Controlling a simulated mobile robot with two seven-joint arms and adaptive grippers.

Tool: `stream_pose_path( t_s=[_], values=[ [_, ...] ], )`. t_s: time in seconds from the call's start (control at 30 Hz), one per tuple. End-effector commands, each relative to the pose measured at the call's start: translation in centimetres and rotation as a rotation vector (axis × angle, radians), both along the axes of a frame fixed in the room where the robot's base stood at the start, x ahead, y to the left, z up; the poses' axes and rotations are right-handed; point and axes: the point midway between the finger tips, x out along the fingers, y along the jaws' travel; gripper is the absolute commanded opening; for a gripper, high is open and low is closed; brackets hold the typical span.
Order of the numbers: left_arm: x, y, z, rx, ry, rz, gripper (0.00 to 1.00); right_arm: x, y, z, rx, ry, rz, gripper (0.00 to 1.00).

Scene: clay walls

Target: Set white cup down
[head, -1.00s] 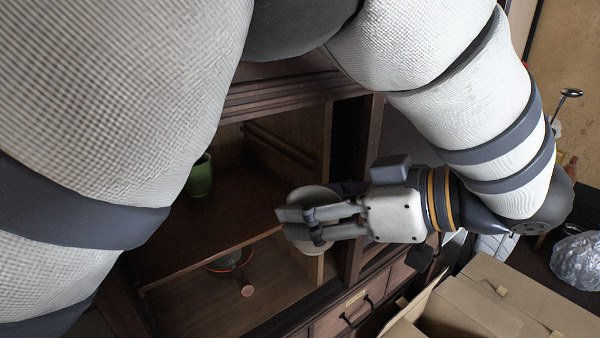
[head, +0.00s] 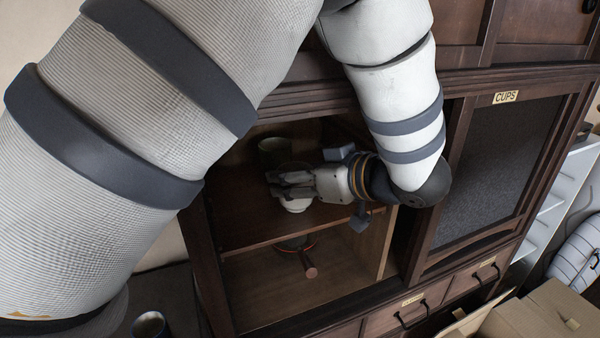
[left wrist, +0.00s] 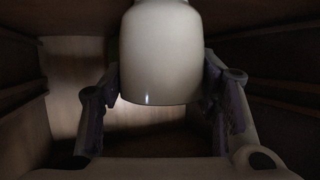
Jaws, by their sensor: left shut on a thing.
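My left gripper (head: 278,184) is inside the open cabinet, at the level of the upper shelf (head: 240,222). It is shut on the white cup (head: 297,205), which is partly hidden by the fingers in the head view. In the left wrist view the white cup (left wrist: 161,55) fills the space between the two fingers. I cannot tell whether the cup's base touches the shelf. My right gripper is not in view.
A dark green cup (head: 273,152) stands behind my left gripper on the upper shelf. A dark, orange-rimmed pan (head: 293,244) with a brown handle is below it. A door marked CUPS (head: 490,180) is at the right, and cardboard boxes (head: 540,315) are at the lower right.

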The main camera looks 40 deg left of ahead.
Motion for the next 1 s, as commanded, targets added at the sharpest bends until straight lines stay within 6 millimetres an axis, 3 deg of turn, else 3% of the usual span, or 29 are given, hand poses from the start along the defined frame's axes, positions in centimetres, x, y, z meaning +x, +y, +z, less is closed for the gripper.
stream_pose_path(
  t_s=[0.27, 0.3, 0.4, 0.77, 1.0],
  values=[
    [0.0, 0.0, -0.1, 0.001, -0.004, 0.001, 0.24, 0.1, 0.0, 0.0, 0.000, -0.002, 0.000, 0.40],
    [0.0, 0.0, -0.2, 0.000, -0.004, 0.001, 0.58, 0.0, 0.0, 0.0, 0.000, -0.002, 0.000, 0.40],
    [0.0, 0.0, -0.1, 0.000, -0.004, 0.000, 0.76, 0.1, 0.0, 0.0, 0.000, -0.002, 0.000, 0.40],
    [0.1, -0.3, 0.4, -0.001, -0.007, 0.000, 0.76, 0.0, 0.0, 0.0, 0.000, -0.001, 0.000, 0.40],
    [-0.4, -6.0, 2.6, -0.002, -0.007, -0.004, 0.76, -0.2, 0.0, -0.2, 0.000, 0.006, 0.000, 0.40]
  ],
)
